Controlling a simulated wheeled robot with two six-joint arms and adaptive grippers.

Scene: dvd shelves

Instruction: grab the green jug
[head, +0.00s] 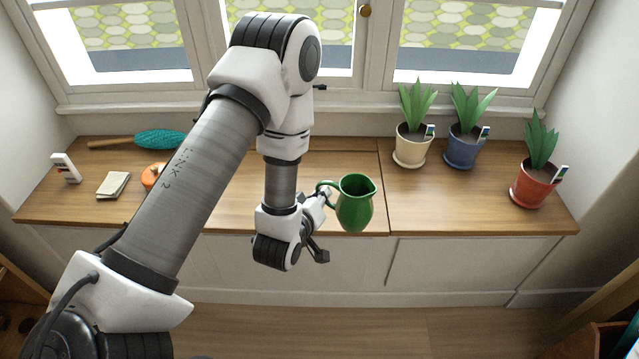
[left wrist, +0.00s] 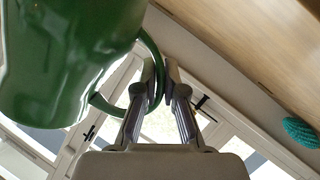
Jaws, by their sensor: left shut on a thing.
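The green jug (head: 355,203) is upright near the front edge of the wooden counter in the head view, with its handle towards the left. I cannot tell whether its base touches the counter. My left gripper (head: 326,199) comes from the left and is at the handle. In the left wrist view the jug (left wrist: 62,60) fills the upper left, and its curved handle passes between the fingertips of my left gripper (left wrist: 160,72), which are shut on it. My right gripper is not in view.
On the wooden counter (head: 440,205) stand a cream potted plant (head: 411,145), a blue one (head: 461,148) and a red one (head: 532,183) to the right. A teal duster (head: 160,139), a cloth (head: 114,185) and an orange object (head: 152,176) lie left. Windows are behind.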

